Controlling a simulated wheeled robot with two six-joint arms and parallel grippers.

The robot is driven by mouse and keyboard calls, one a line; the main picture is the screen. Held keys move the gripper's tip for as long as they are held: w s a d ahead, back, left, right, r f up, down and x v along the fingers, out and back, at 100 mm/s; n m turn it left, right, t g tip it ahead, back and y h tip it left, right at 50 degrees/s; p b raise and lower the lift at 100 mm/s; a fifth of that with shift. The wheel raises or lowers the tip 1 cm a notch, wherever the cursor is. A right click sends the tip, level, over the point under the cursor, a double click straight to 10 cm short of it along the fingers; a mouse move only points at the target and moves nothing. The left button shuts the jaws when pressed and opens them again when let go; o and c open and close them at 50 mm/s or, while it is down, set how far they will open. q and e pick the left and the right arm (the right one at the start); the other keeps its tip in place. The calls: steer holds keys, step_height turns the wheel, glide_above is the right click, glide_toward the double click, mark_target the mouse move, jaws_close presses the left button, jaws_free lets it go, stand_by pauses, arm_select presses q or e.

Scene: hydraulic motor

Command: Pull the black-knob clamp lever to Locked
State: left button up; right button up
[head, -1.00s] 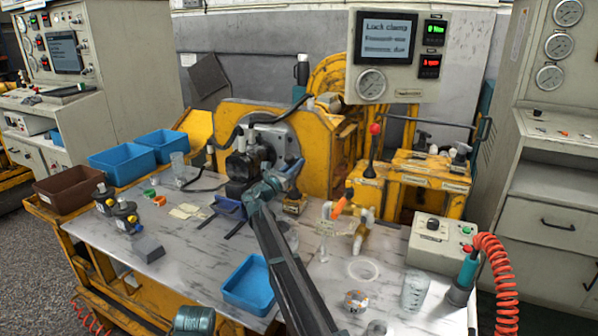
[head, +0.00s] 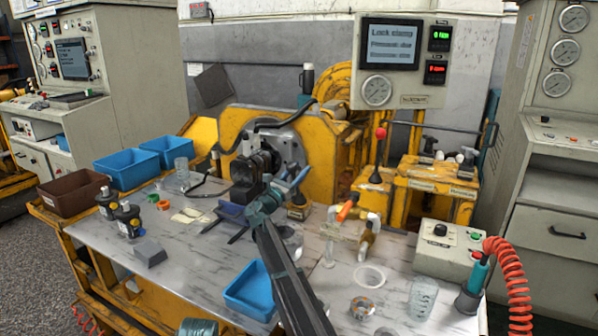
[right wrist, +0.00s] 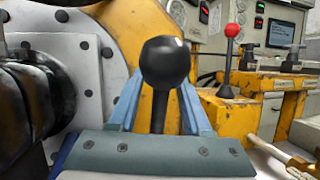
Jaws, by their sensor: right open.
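The black-knob clamp lever (right wrist: 165,62) stands upright in the right wrist view, its round black knob on a dark stem. My right gripper (head: 292,176) is open, in front of the motor fixture in the head view. In the right wrist view its two blue fingers (right wrist: 158,100) stand on either side of the stem, apart from each other. I cannot tell whether they touch the lever. The lever's lower part is hidden behind the gripper's palm. The black motor (head: 250,168) sits against the grey round plate to the left of the gripper. My left gripper is not in view.
A red-knob lever (head: 380,132) stands to the right. A screen (head: 390,43) reads "Lock clamp". Blue bins, an empty blue tray (head: 250,287), clear cups and an orange-handled valve (head: 347,211) are on the marbled table (head: 205,262). A control box (head: 440,246) stands at the right.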

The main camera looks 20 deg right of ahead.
steer(key=shift+s, duration=0.1)
steer(key=b+v, duration=0.2)
steer(key=v, duration=0.5)
steer(key=shift+a+b, duration=0.2)
steer(key=shift+b, duration=0.15)
steer(key=shift+f, duration=0.1)
